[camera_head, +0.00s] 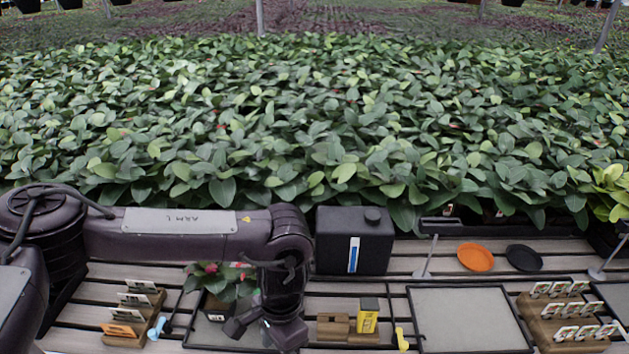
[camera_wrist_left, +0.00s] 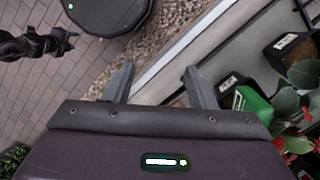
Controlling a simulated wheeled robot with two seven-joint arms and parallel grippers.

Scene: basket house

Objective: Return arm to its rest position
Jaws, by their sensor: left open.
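My left arm (camera_head: 180,232) comes in from the left, reaches across the bench's left part and bends down at its wrist. My left gripper (camera_head: 262,328) hangs low near the front edge, just right of a potted plant with red flowers (camera_head: 222,282). In the left wrist view the two fingers of the left gripper (camera_wrist_left: 158,84) stand apart with nothing between them. Below them are paving, gravel and a pale bench edge. My right gripper does not show in the head view. A dark jointed shape at the upper left of the wrist view cannot be made out clearly.
A black canister (camera_head: 355,243) stands behind the gripper. Right of it are a wooden block (camera_head: 333,325), a yellow box (camera_head: 368,318) and a grey tray (camera_head: 466,318). Wooden card holders stand left and right. Orange (camera_head: 475,257) and black (camera_head: 524,258) saucers lie at the back.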

